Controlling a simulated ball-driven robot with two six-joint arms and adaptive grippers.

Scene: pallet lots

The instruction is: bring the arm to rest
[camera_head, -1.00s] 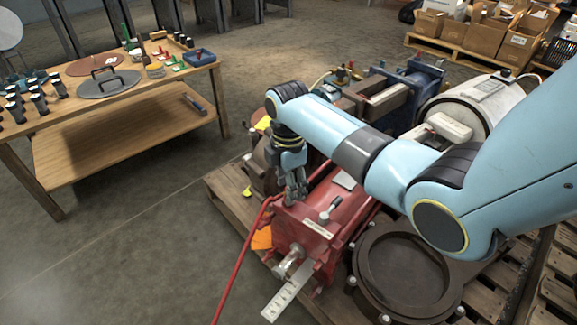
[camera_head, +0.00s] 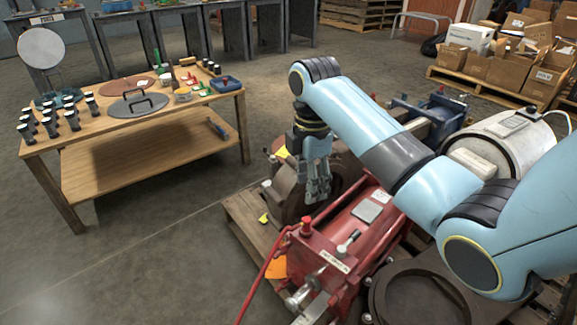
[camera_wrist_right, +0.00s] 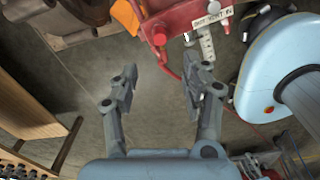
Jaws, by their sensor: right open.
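My right arm is light blue and reaches in from the right in the head view, over the pallet. My right gripper (camera_head: 318,188) points down in front of a round brown metal part and above and behind the front of the red machine (camera_head: 345,235). In the right wrist view my right gripper (camera_wrist_right: 157,90) has its two fingers apart with nothing between them but bare floor. The red machine (camera_wrist_right: 190,18) shows beyond the fingertips at the top of that view. My left gripper does not show.
A wooden table (camera_head: 105,143) with dark cylinders and a grey lidded disc stands at left. The pallet (camera_head: 245,225) carries the red machine, brown castings and a cream motor (camera_head: 510,140). A red hose (camera_head: 262,285) hangs at the front. Cardboard boxes (camera_head: 490,70) stand back right. Floor between table and pallet is clear.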

